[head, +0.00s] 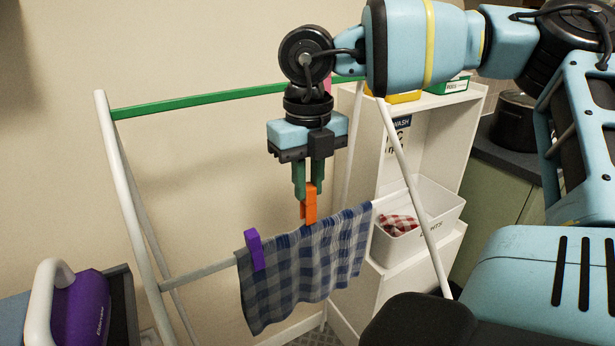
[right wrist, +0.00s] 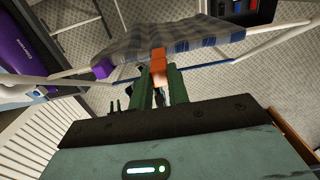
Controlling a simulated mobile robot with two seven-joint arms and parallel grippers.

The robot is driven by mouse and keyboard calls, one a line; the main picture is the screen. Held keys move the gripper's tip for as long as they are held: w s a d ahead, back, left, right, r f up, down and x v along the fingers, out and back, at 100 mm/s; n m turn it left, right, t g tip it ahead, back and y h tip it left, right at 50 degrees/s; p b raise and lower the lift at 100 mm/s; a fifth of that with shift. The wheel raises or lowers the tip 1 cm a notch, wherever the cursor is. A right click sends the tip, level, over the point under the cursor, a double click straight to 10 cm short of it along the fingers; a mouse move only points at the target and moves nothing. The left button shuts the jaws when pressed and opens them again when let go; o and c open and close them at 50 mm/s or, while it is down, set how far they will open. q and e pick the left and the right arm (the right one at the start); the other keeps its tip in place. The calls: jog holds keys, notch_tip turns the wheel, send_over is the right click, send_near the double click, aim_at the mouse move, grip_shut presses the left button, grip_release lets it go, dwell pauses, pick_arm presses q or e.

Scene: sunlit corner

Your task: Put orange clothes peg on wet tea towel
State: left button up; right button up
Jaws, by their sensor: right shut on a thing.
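The orange clothes peg (head: 309,205) is held upright between the fingertips of my right gripper (head: 308,186). Its lower end is at the top edge of the checked tea towel (head: 300,265), right of the purple peg. Whether the peg grips the cloth, I cannot tell. The towel is blue and grey and hangs over a rail of the drying rack. In the right wrist view the orange peg (right wrist: 158,66) sits between the green fingers (right wrist: 161,82), against the towel's edge (right wrist: 185,40). My left gripper is not in view.
A purple peg (head: 254,250) is on the towel's left part. The white rack leg (head: 130,195) and green top rail (head: 200,98) frame the space. A white bin (head: 440,205) with red checked cloth is at right. A purple iron (head: 80,305) stands at lower left.

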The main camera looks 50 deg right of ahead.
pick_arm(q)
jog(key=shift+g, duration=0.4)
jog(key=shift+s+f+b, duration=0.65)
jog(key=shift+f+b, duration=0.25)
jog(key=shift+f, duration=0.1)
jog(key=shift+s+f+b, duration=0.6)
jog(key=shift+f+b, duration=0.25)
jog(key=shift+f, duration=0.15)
pick_arm(e)
jog(key=shift+f, duration=2.6)
jog(key=o, duration=0.8)
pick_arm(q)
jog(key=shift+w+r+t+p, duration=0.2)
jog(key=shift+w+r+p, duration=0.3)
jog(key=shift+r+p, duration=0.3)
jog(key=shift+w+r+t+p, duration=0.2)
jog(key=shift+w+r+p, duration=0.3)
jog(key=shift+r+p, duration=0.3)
pick_arm(e)
jog(key=shift+r, duration=3.55)
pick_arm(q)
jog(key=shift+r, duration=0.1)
